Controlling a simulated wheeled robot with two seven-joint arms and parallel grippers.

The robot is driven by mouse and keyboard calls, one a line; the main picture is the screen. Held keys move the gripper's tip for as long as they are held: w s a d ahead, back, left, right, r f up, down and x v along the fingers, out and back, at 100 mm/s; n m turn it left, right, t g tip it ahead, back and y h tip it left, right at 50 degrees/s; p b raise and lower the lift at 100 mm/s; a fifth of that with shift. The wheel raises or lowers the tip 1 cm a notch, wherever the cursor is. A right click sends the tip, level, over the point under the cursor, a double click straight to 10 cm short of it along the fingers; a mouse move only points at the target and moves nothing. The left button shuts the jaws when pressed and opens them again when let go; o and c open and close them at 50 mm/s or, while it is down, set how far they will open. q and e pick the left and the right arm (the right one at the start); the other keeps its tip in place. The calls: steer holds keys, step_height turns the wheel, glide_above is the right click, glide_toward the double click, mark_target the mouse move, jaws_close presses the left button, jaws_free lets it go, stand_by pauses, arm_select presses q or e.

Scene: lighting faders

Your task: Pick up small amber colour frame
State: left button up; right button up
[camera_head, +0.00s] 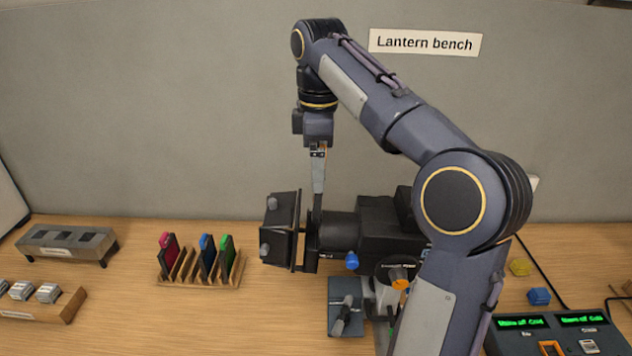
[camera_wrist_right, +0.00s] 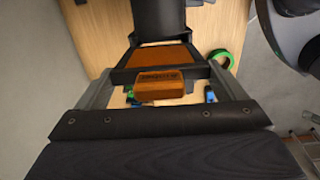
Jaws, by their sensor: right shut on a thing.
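The amber colour frame (camera_wrist_right: 164,57) shows in the right wrist view as an orange-brown panel in a dark surround, with an amber labelled tab (camera_wrist_right: 165,86). My right gripper (camera_head: 318,202) points down at the black lantern (camera_head: 375,230) in the head view. It is shut on the amber colour frame, whose tab lies between the fingers. The frame is at the lantern's front, by the barn doors (camera_head: 279,230); I cannot tell how far it sits in the slot. The head view hardly shows the frame. My left gripper is out of view.
A wooden rack (camera_head: 200,279) left of the lantern holds pink, blue and green tabbed frames. A grey block (camera_head: 66,243) and a wooden holder (camera_head: 42,302) stand further left. A console (camera_head: 555,335) is at the right. Bare bench lies between holder and rack.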

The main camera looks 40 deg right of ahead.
step_height(320, 180, up, 5)
steer(key=shift+d+f+p, duration=0.15)
steer(key=shift+f+p, duration=0.05)
steer(key=shift+p, duration=0.5)
steer(key=s+a+b, duration=0.1)
steer(key=s+a, duration=0.8)
steer(key=s, duration=0.2)
